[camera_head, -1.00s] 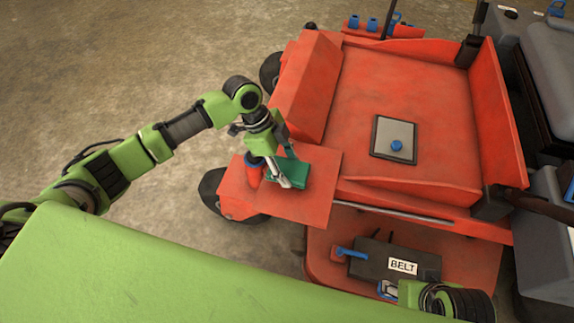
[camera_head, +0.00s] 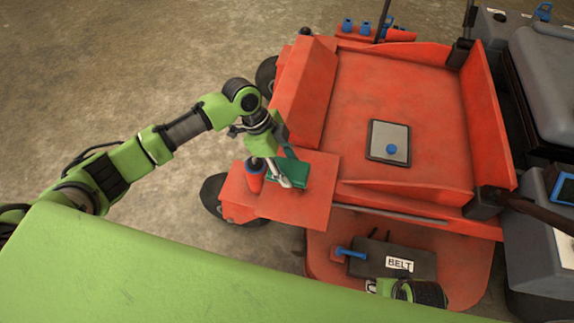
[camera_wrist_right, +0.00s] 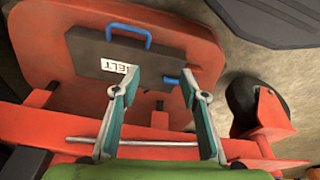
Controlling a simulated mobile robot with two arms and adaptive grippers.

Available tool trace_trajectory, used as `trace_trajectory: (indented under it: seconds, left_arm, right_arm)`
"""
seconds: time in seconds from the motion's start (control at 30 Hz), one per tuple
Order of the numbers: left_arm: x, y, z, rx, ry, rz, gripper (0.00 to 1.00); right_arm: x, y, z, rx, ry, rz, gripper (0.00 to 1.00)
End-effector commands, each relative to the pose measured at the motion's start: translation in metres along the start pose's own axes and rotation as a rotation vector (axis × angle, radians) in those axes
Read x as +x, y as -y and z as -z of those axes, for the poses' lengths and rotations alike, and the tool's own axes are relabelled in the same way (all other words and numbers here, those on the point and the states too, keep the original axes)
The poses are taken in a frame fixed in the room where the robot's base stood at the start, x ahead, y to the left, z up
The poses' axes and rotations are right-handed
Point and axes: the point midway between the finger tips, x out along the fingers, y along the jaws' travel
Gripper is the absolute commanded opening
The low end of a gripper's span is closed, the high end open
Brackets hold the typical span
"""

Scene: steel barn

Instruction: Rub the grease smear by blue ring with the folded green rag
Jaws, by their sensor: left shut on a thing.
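The folded green rag (camera_head: 289,174) is on the red side plate (camera_head: 315,205) at the front left of the red machine. My left gripper (camera_head: 285,180) is shut on the rag and hides part of it; whether the rag presses on the plate I cannot tell. I cannot make out the grease smear or a blue ring there. My right gripper (camera_wrist_right: 161,78) is open and empty in the right wrist view, its fingers wide apart in front of the dark BELT box (camera_wrist_right: 125,58).
A red cylinder with a dark top (camera_head: 255,177) stands on the plate just left of the rag. The BELT box has a blue handle (camera_wrist_right: 130,31). A grey seat (camera_head: 548,85) is at right.

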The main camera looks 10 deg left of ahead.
Motion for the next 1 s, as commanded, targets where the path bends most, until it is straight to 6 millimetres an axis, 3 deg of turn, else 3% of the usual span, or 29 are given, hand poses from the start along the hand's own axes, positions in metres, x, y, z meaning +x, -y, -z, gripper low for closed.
trace_trajectory:
  seconds: [0.53, 1.0]
  left_arm:
    - [-0.010, -0.001, 0.008, -0.004, -0.001, 0.001, 0.29]
    - [-0.011, -0.001, 0.009, -0.004, 0.000, 0.002, 0.29]
  right_arm:
    - [0.041, 0.002, -0.021, -0.004, 0.025, 0.004, 0.40]
    - [0.049, 0.003, -0.025, -0.005, 0.028, 0.004, 0.40]
